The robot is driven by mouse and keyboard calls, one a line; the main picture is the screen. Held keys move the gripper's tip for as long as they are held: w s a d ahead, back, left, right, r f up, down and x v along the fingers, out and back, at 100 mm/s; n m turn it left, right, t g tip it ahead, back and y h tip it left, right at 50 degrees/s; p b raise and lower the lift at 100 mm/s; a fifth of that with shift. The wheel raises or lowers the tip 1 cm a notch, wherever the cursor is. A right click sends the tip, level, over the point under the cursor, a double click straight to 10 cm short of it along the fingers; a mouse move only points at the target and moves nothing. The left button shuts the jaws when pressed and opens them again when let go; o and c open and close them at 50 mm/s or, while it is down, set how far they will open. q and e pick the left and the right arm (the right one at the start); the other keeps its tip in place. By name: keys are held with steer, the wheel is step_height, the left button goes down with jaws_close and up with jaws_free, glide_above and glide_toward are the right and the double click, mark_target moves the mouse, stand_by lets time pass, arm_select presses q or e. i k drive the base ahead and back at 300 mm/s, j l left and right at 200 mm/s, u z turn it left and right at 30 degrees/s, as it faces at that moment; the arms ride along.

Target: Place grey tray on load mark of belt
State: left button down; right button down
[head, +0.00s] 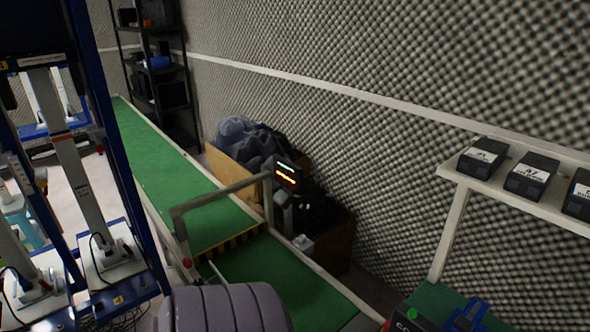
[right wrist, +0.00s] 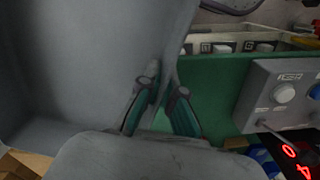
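In the right wrist view, a large smooth grey surface, which looks like the grey tray (right wrist: 70,60), fills the left side. My right gripper (right wrist: 167,82) has one finger on each side of the tray's edge, and the fingertips look closed on it. The tray's far side is cut off by the picture. The green belt (head: 170,175) runs from the lower right to the upper left in the head view, with a black and yellow stripe (head: 240,242) across it. I cannot make out a load mark. Neither gripper shows in the head view, and my left gripper is in no view.
A grey gate frame (head: 222,190) and a lit display (head: 287,174) stand at the belt. Boxes with dark bundles (head: 250,140) lie behind it. A shelf with black boxes (head: 531,176) is at right, and a blue rack (head: 120,165) at left. A knobbed panel (right wrist: 285,92) is right of my right gripper.

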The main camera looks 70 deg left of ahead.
mark_target(305, 312)
steer(key=k+u, duration=0.15)
steer(key=k, duration=0.45)
steer(key=k+j+u, duration=0.15)
steer(key=k, duration=0.45)
steer(key=i+j+u, duration=0.1)
steer(key=j+u, duration=0.2)
steer(key=i+j+u, duration=0.15)
steer(key=j+u, duration=0.2)
steer(key=i+j+u, duration=0.3)
steer(key=i+j, duration=0.5)
steer(key=j, duration=0.15)
steer(key=i+j, duration=0.45)
steer(key=j, duration=0.2)
